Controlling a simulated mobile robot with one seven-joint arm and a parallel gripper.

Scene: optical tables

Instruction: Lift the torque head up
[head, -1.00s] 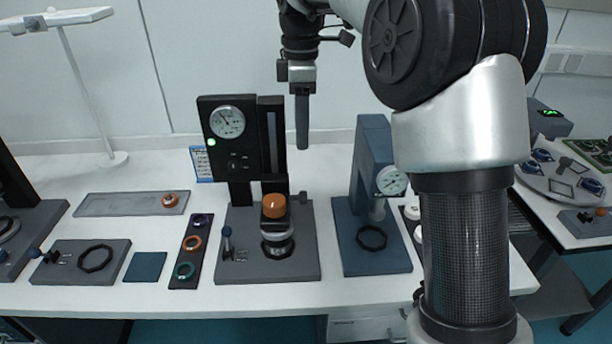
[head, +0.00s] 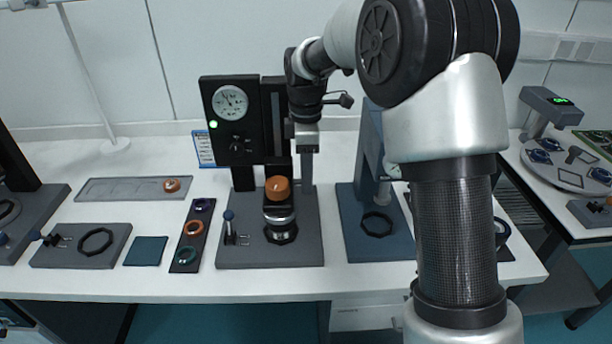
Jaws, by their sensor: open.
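The torque head (head: 277,207) is a dark block with an orange knob (head: 277,187) on top. It is low on the black column (head: 278,130) of the torque stand. Directly below it is a round silver and black part (head: 281,229) on the stand's grey base; whether they touch is unclear. My gripper (head: 307,183) points down, just right of the orange knob and apart from it in the picture. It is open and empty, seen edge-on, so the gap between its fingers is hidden.
A black panel with a dial gauge (head: 231,103) and green light stands left of the column. A small blue-knobbed lever (head: 229,228) is on the base. A blue press (head: 372,155) stands close on the right, partly behind my arm. A ring rack (head: 193,237) lies left.

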